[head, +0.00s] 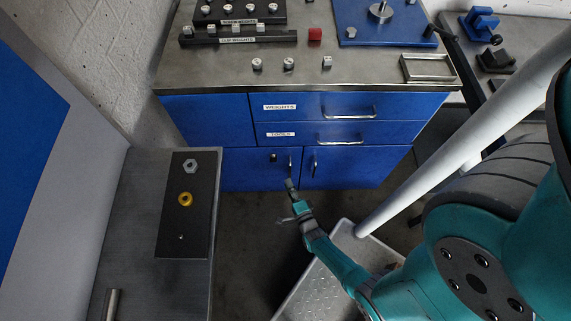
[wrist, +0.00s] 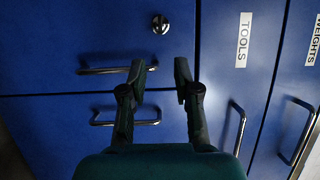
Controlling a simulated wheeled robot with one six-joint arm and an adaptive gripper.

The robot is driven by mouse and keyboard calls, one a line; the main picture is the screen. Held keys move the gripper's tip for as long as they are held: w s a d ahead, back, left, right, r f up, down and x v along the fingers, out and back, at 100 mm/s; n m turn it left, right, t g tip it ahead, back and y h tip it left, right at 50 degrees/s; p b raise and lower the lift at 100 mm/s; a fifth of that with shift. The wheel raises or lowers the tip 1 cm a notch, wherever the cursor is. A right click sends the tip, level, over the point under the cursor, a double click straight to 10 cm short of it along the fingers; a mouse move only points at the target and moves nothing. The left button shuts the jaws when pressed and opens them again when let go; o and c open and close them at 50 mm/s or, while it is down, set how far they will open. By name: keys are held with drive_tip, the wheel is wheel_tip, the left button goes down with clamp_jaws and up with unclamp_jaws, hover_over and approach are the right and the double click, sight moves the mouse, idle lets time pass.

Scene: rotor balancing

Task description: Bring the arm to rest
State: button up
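My arm (head: 340,265) reaches from the lower right of the head view toward the blue cabinet (head: 240,167). My gripper (head: 289,193) is in front of the lower cabinet doors. In the wrist view my gripper (wrist: 159,72) has its two fingers apart, with nothing seen between them. One door handle (wrist: 110,71) lies just behind the left fingertip; I cannot tell whether they touch. The doors and drawers look shut.
A side bench (head: 135,225) with a black board (head: 174,231) stands at left. A metal tray (head: 320,285) and a pale pole (head: 450,150) are close to my arm.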

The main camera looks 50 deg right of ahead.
drive_tip(key=shift+s+a, duration=0.15)
drive_tip(key=shift+s, duration=0.15)
idle(0.5)
drive_tip(key=s+a+r+n+y, duration=0.5)
drive_tip(key=s+a+r+n, duration=0.7)
drive_tip(key=s+r, duration=0.15)
drive_tip(key=s+a+r+n+y, duration=0.1)
drive_tip(key=r+n, duration=0.3)
drive_tip(key=r, duration=0.4)
drive_tip(key=s+a+r+n+y, duration=0.1)
drive_tip(key=s+a+r+n, duration=0.1)
drive_tip(key=r, duration=0.7)
drive_tip(key=s+a+r+n+y, duration=0.2)
drive_tip(key=s+r+n, duration=0.2)
drive_tip(key=r, duration=0.5)
drive_tip(key=shift+r+n+g, duration=0.15)
drive_tip(key=shift+n+g, duration=0.25)
drive_tip(key=shift+n, duration=0.6)
